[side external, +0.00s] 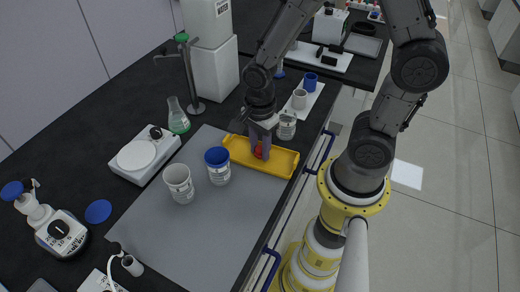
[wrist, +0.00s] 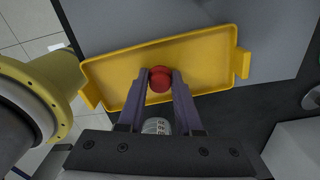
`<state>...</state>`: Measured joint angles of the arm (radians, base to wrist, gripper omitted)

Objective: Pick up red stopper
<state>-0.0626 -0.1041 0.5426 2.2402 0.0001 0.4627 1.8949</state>
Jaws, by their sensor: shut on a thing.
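The red stopper (wrist: 160,81) is between the two fingers of my gripper (wrist: 160,78) in the wrist view. The fingers touch it on both sides and are shut on it. In the side view the stopper (side external: 259,151) shows as a small red patch at the fingertips of my gripper (side external: 260,150), partly hidden by them. It is over the yellow tray (side external: 282,161), which also shows in the wrist view (wrist: 212,70). I cannot tell whether the stopper touches the tray floor.
A clear glass jar (side external: 286,127) stands close behind the tray.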

